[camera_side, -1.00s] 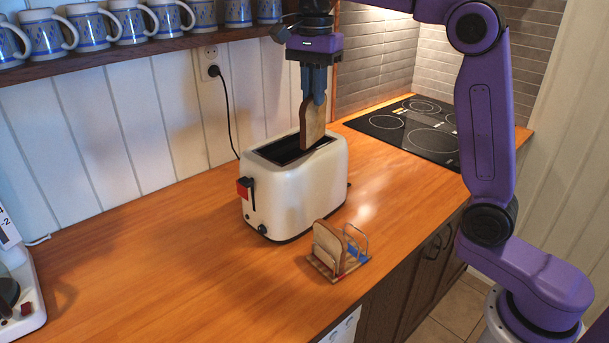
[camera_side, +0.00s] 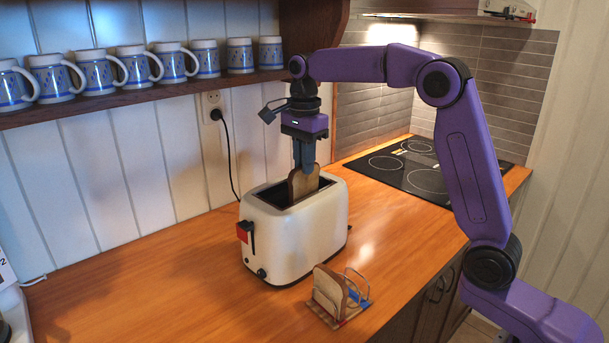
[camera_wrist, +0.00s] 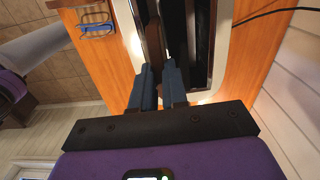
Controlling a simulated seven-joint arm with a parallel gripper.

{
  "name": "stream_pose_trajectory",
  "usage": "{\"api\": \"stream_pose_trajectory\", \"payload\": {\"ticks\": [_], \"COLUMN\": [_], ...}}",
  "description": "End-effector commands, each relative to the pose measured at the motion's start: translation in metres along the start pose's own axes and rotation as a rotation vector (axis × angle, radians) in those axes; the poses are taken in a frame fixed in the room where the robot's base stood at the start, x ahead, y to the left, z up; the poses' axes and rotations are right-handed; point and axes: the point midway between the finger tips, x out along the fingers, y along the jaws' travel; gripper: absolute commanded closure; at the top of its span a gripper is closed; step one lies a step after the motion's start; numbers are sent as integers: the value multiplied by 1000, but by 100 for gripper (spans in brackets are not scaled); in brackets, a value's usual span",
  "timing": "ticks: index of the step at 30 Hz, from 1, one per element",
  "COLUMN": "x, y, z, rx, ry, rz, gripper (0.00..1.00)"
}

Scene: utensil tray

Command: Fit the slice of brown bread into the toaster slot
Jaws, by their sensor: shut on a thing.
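My gripper (camera_side: 304,164) points straight down and is shut on the slice of brown bread (camera_side: 305,184), gripping its top edge. The slice is upright over the dark top opening of the white toaster (camera_side: 290,238). Less of its height shows than before, and its lower end seems to be inside the opening. I cannot tell how squarely it lines up with the slot.
A small rack (camera_side: 337,302) with bread stands on the wooden counter (camera_side: 170,275) in front of the toaster. Several mugs (camera_side: 143,65) line the shelf (camera_side: 150,93) at the back left. A black hob (camera_side: 415,172) lies at the back right. The counter left of the toaster is clear.

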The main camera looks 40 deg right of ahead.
Motion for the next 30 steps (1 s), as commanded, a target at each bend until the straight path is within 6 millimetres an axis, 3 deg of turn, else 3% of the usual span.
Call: {"api": "stream_pose_trajectory", "payload": {"ticks": [7, 21, 22, 24, 30], "x": [31, 38, 37, 37, 37], "y": [1, 1, 0, 0, 0], "z": [0, 0, 0, 0, 0], "rx": [0, 0, 0, 0, 0], "ry": [0, 0, 0, 0, 0], "rz": [3, 2, 2, 1, 1], "gripper": [96, 96, 77, 61, 61]}}
